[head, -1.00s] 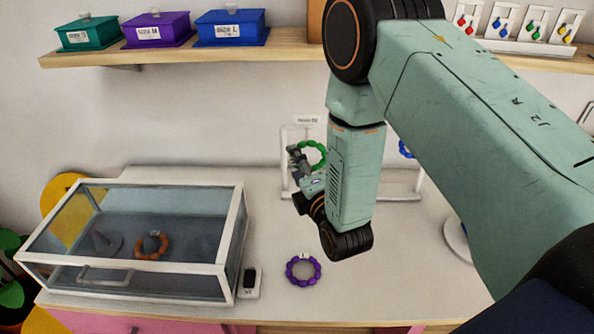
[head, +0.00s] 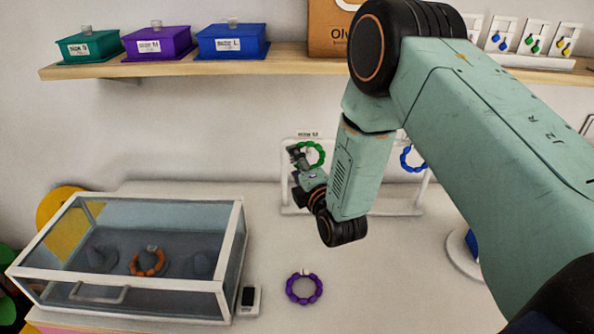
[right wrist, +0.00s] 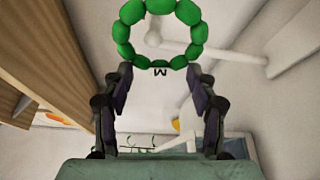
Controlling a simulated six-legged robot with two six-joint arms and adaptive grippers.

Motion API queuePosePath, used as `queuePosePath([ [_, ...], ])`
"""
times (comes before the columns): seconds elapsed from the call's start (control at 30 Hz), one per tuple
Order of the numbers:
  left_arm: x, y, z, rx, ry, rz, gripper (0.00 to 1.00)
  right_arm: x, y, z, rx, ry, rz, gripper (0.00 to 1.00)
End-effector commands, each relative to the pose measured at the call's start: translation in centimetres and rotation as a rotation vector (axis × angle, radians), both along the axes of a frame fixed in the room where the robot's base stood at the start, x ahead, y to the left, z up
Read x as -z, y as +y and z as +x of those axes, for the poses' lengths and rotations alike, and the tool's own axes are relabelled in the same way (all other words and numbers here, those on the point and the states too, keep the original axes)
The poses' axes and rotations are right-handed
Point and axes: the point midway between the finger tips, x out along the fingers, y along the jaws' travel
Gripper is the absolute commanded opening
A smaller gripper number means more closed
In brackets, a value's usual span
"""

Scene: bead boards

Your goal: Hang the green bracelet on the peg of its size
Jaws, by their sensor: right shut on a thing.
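The green bracelet (head: 322,152) is a ring of round green beads, upright at the left part of the white rack (head: 352,211). My right gripper (head: 298,153) is at its left side and shut on it. In the right wrist view the bracelet (right wrist: 122,32) stands just beyond the fingertips (right wrist: 162,78), with a small tag marked M (right wrist: 160,71) between them. A white rod with a rounded end (right wrist: 153,38) shows through the ring's opening. I cannot tell whether the ring is around it or in front of it. My left gripper is not in view.
A blue bracelet (head: 406,160) hangs at the rack's right part. A purple bracelet (head: 291,287) lies on the table. A glass-topped case (head: 236,232) at left holds an orange bracelet (head: 133,263). Lidded boxes stand on the shelf (head: 180,68) above. My right forearm hides the rack's middle.

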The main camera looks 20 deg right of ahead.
Motion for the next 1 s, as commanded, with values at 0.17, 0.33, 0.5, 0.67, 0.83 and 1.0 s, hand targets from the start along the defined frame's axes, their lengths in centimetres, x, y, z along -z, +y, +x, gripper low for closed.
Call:
queuePosePath([
  [0.17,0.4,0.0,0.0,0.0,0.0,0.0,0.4,0.1,-0.5,1.0,0.002,-0.002,0.001,0.24],
  [0.33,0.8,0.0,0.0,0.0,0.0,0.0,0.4,0.1,-1.0,1.9,0.002,-0.002,0.001,0.24],
  [0.5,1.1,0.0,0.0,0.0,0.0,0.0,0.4,0.1,-1.4,2.8,0.001,-0.002,0.0,0.24],
  [0.67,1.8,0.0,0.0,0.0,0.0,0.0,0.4,1.0,-1.5,3.0,0.0,0.0,0.0,0.24],
  [0.83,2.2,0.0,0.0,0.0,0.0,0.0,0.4,1.5,-1.5,3.1,0.001,0.0,0.0,0.24],
  [1.0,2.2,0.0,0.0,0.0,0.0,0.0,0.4,1.5,-1.6,3.2,0.001,0.0,0.0,0.24],
])
